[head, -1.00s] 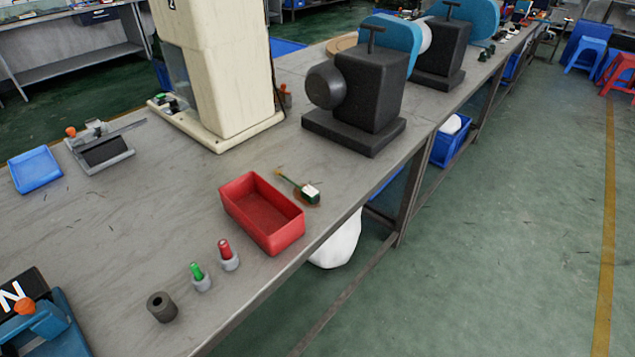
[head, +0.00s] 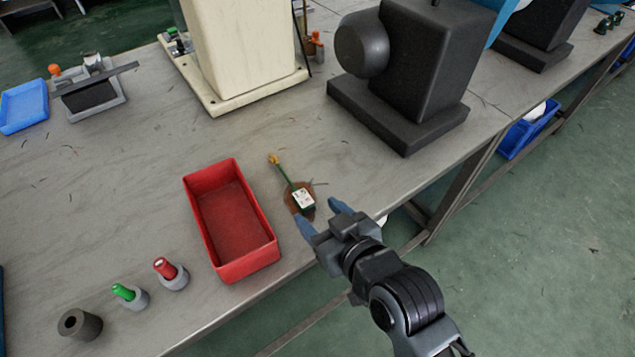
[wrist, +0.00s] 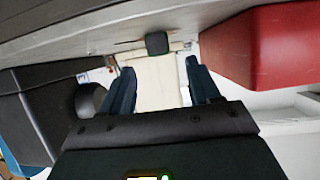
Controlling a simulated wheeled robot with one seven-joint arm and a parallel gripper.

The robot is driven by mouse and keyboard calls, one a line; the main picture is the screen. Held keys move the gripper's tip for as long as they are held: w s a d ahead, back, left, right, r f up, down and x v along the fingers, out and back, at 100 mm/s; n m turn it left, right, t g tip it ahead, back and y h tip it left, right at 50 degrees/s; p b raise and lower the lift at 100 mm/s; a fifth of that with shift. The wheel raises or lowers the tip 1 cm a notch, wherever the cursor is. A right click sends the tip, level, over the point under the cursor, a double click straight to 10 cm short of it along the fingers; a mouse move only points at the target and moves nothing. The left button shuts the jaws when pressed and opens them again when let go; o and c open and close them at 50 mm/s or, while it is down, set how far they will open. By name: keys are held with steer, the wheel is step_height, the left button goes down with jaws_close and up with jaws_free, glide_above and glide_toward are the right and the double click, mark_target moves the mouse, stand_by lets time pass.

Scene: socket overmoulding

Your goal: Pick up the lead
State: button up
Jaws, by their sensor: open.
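The lead (head: 303,199) lies on the bench, with a dark green block bearing a white label and a thin green cable ending in a yellow-orange tip. Its block rests on a round brown patch. My gripper (head: 319,216) is open and empty at the bench's front edge, its blue fingertips close to the block end. In the wrist view, the lead's dark block (wrist: 157,43) shows beyond and between the two fingertips (wrist: 159,68). I see no contact between fingers and lead.
A red tray (head: 272,250) stands left of the lead. A black machine (head: 415,75) stands behind and right, a cream machine (head: 240,50) behind. Red (head: 166,269) and green (head: 124,292) capped pieces and a dark cylinder (head: 80,325) stand front left.

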mark_target(303, 197)
steer(key=shift+x, duration=4)
steer(key=shift+c, duration=0.3)
steer(key=c, duration=1)
steer(key=shift+r, duration=0.15)
